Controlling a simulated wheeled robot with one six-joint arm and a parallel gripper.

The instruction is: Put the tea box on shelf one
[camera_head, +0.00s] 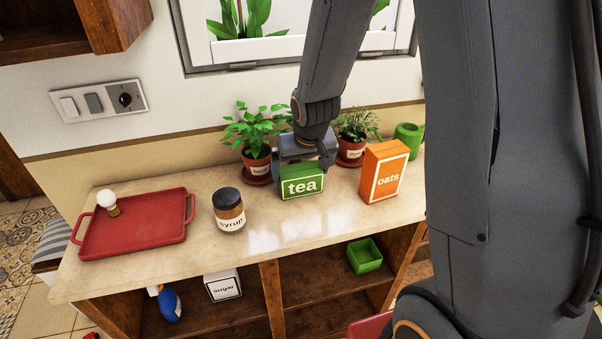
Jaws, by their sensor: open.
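The green tea box (303,187) stands upright on the counter, its white "tea" label facing me. My gripper (304,164) is open, just above and behind the top of the tea box. Below the counter is open wooden shelving (305,278). No label shows which shelf is shelf one.
On the counter (270,237), a syrup jar (229,211) and red tray (138,226) stand left. The orange oats box (384,172) is close right. Potted plants (257,147) stand behind. Below are a sugar box (223,286), blue spray bottle (168,304) and green container (364,257).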

